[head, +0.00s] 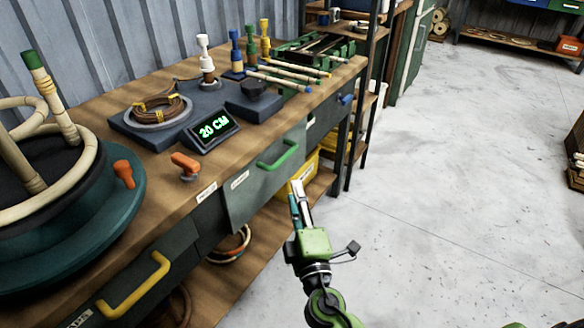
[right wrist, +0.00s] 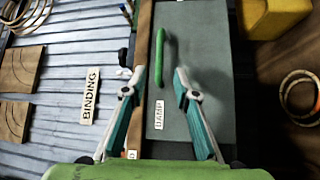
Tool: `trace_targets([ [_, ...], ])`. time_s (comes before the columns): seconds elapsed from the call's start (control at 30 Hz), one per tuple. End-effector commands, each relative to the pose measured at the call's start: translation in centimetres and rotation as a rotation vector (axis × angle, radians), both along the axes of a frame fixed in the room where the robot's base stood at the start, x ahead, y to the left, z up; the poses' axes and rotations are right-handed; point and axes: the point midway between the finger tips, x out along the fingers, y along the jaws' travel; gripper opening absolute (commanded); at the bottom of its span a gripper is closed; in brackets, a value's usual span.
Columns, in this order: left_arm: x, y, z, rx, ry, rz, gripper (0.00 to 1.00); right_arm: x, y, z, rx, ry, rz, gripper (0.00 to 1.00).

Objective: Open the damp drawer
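The damp drawer (head: 262,182) is a grey front panel in the bench, with a green bar handle (head: 278,156). In the right wrist view the handle (right wrist: 159,58) stands upright in the picture beside a label reading DAMP (right wrist: 158,115). My right gripper (head: 298,190) is in front of the drawer, just below and right of the handle in the head view. In the right wrist view its two teal fingers (right wrist: 155,84) are spread with nothing between them, and the handle lies beyond the fingertips. My left gripper is not in view.
A drawer with a yellow handle (head: 134,284) is at the near left, and one with a blue handle (head: 345,99) is further right. An orange clamp (head: 185,164) and a 20 CM display (head: 214,129) are on the bench.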

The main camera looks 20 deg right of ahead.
Motion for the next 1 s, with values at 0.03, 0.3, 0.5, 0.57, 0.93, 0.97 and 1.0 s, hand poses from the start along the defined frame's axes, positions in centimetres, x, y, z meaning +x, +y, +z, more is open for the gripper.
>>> trace_targets([
  [0.03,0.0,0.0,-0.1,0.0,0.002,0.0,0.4,0.3,-0.1,0.3,-0.003,-0.005,-0.001,0.28],
  [0.3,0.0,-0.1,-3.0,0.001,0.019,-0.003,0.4,4.8,-0.6,1.1,0.0,-0.005,-0.002,0.28],
  [0.5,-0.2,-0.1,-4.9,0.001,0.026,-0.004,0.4,8.9,-1.2,1.5,0.0,-0.003,0.0,0.28],
  [0.57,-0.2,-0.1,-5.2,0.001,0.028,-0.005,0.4,10.0,-1.3,1.6,0.0,-0.003,0.0,0.28],
  [0.93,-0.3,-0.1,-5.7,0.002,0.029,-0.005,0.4,13.3,-1.8,1.9,0.0,0.0,0.0,0.28],
  [0.97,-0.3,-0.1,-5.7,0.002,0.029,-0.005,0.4,13.4,-1.8,1.8,0.0,0.0,0.0,0.28],
  [1.0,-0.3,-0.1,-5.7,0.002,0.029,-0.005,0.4,13.4,-1.8,1.8,0.0,0.0,0.0,0.28],
])
